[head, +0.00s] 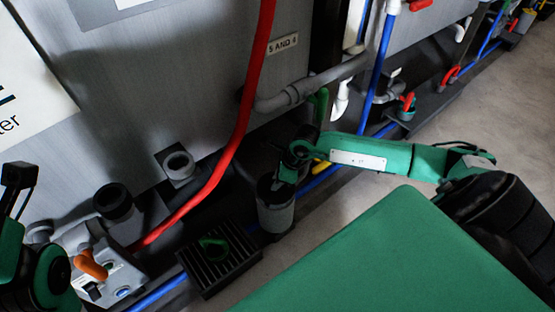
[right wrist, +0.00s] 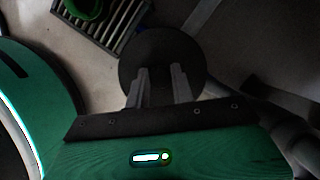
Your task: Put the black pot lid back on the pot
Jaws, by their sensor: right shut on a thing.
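The black lid (right wrist: 163,52) is a dark round disc in the right wrist view, between and beyond my right gripper's fingers (right wrist: 163,85). The fingers are shut on its handle, which is mostly hidden. In the head view my right gripper (head: 290,168) is directly above the grey cylindrical pot (head: 276,215), which stands upright on the floor by the tank. The lid is at the pot's dark top; I cannot tell whether it touches the rim. My left gripper (head: 18,185) shows partly at the left edge, away from the pot; its jaw state is unclear.
A black grated tray (head: 222,275) with a green item (head: 213,246) lies left of the pot. A red hose (head: 243,120) runs down the tank front. Grey pipes (head: 310,88) and blue pipes (head: 375,75) are close behind my right gripper. A green surface (head: 400,260) fills the lower right.

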